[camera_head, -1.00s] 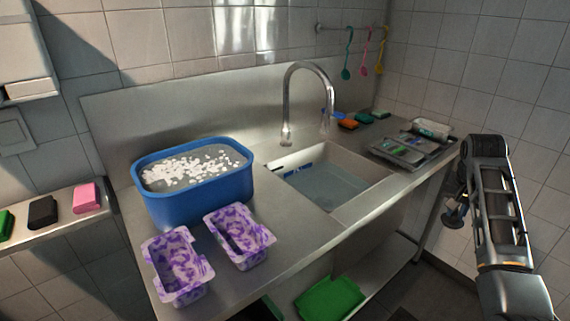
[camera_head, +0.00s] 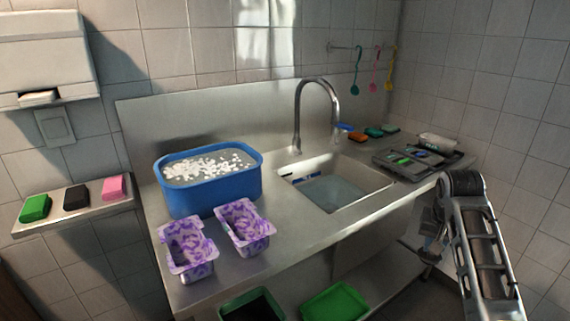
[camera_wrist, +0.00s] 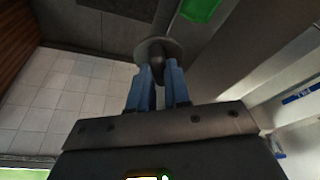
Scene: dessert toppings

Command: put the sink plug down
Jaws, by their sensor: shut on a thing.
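The sink plug (camera_wrist: 158,48), a dark grey round disc with a short knob, is held out in front of my gripper (camera_wrist: 158,74) in the wrist view. The two blue fingers are shut on its knob. In the head view my arm comes in at the lower right, with the gripper end beside the counter's right front edge; the plug cannot be made out there. The sink (camera_head: 347,201) is set in the steel counter and holds water.
The blue tub (camera_head: 208,192) of white pieces and two purple-patterned containers (camera_head: 188,250) (camera_head: 245,228) stand on the left of the counter (camera_head: 290,238). A grey tray (camera_head: 395,168) lies right of the sink. Green (camera_head: 337,302) and dark bins sit below. Bare counter lies before the sink.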

